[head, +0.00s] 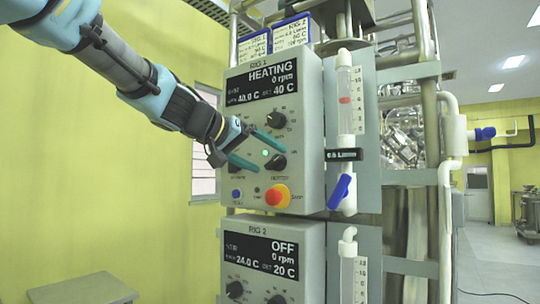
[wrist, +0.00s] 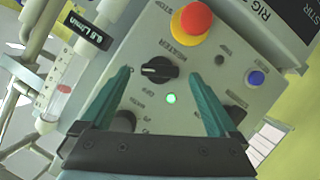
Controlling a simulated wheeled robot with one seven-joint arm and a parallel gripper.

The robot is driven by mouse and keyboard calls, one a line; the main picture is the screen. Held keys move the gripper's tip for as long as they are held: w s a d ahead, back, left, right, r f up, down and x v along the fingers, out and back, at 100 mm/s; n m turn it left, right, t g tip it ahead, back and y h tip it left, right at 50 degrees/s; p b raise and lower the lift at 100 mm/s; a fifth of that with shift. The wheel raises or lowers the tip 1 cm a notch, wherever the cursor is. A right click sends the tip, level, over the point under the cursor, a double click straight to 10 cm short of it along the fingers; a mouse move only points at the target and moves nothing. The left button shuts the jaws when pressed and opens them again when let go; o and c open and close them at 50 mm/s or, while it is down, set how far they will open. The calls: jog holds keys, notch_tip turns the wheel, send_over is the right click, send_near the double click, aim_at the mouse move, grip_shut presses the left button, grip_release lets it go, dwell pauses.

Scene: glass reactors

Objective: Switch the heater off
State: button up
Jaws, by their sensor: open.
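The grey Rig 1 control box (head: 314,185) has a display (head: 262,82) reading HEATING, 0 rpm, 40.0 C and set 40 C. Its black heater knob (head: 275,162) also shows in the wrist view (wrist: 160,69), where its white mark points left. A small green lamp (wrist: 171,99) is lit beside it, also seen in the head view (head: 266,153). My gripper (head: 270,157) is open with teal fingers in front of the panel. In the wrist view my gripper (wrist: 162,76) has a fingertip on either side of the knob, apart from it. Contact with the panel cannot be told.
A red stop button (head: 277,196) on a yellow base and a blue button (head: 237,194) sit below the knobs. Another knob (head: 276,120) is above. A flowmeter (head: 346,100) with a blue valve (head: 341,190) stands right. The Rig 2 box (head: 313,250), reading OFF, is below.

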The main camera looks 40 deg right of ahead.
jog(key=shift+x, duration=1.1)
jog(key=c, duration=1.4)
